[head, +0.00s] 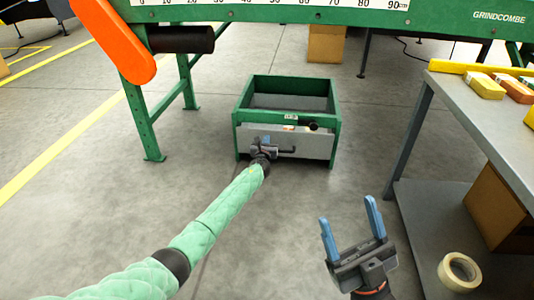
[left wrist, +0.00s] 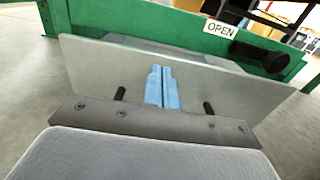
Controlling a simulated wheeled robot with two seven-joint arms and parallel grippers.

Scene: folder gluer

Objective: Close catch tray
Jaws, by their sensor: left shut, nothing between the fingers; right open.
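The catch tray has a green box frame (head: 334,135) with a grey front panel (head: 315,145) and stands on the floor under the green machine. The grey panel (left wrist: 105,70) also fills the middle of the left wrist view. An OPEN label (left wrist: 222,28) and a black knob (left wrist: 262,56) are on the green wall behind the panel. My left gripper (head: 262,152) is at the panel's front, left of its middle. Its blue fingers (left wrist: 161,88) are shut and empty; whether they touch the panel is unclear. Two black posts show beside them. My right gripper (head: 346,212) is open and empty.
The green machine beam (head: 350,17) with its scale runs above and behind the tray. A green leg (head: 137,110) and orange cover (head: 113,38) stand at left. A grey table (head: 490,110) with packs is at right, with a tape roll (head: 459,272) below. Floor before the tray is clear.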

